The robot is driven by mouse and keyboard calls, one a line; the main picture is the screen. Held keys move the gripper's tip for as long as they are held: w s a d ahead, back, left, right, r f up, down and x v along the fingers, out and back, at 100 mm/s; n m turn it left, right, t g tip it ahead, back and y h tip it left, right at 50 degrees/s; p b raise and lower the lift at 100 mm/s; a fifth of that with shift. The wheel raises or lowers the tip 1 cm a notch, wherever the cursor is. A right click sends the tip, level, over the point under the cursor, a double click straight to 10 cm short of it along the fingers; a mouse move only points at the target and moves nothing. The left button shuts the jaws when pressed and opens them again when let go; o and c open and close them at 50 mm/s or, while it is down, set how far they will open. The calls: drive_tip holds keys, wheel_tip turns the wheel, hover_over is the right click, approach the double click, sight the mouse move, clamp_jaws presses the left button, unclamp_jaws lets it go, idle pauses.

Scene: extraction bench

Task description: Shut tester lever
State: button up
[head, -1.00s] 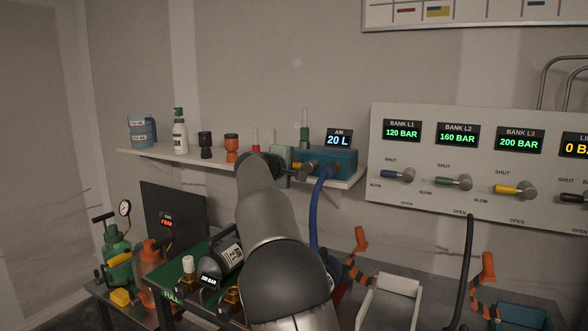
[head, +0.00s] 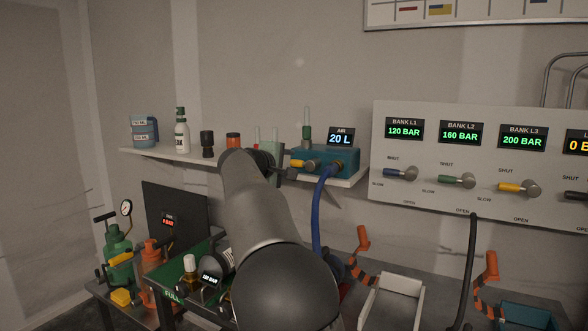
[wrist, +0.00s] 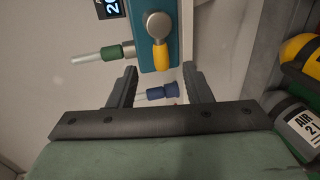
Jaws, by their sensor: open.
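The teal tester (head: 322,160) sits at the right end of the wall shelf, with an "AIR 20 L" display above it. Its yellow lever (head: 298,164) points left from a round metal pivot in the head view. In the wrist view the tester (wrist: 173,45) fills the upper middle, and the yellow lever (wrist: 160,57) points down towards my gripper (wrist: 159,72). My gripper is open and empty, with its fingertips on either side of the lever's end; I cannot tell whether they touch it. In the head view my arm hides most of the gripper.
A green-banded tube (wrist: 112,52) and a blue-banded tube (wrist: 158,92) are close to the fingers. A blue hose (head: 319,205) hangs from the tester. Bottles and jars stand on the shelf (head: 165,152) to the left. The bank panel (head: 480,190) is to the right.

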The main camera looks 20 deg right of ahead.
drive_tip(key=b+v, duration=0.1)
drive_tip(key=v, duration=1)
drive_tip(key=shift+s+a, duration=0.2)
drive_tip(key=shift+s, duration=0.05)
drive_tip(key=s+f+m+g+y+p, duration=0.4)
drive_tip(key=s+f+g+y+p, duration=0.35)
drive_tip(key=s+f, duration=1.25)
drive_tip(key=s+a+f+m+g+y+p, duration=0.1)
drive_tip(key=s+a+f+y, duration=0.1)
drive_tip(key=s, duration=0.7)
drive_tip(key=s+a+f+m+g+y+p, duration=0.1)
drive_tip(key=s+a+f+m+y+p, duration=0.1)
drive_tip(key=s, duration=0.7)
wheel_tip(320, 180, down, 3)
drive_tip(key=shift+s+a+f+y, duration=0.1)
drive_tip(key=shift+s+a+y, duration=0.35)
drive_tip(key=shift+a, duration=0.75)
drive_tip(key=shift+w+d+m, duration=0.1)
drive_tip(key=shift+d+m, duration=0.05)
drive_tip(key=shift+m, duration=0.15)
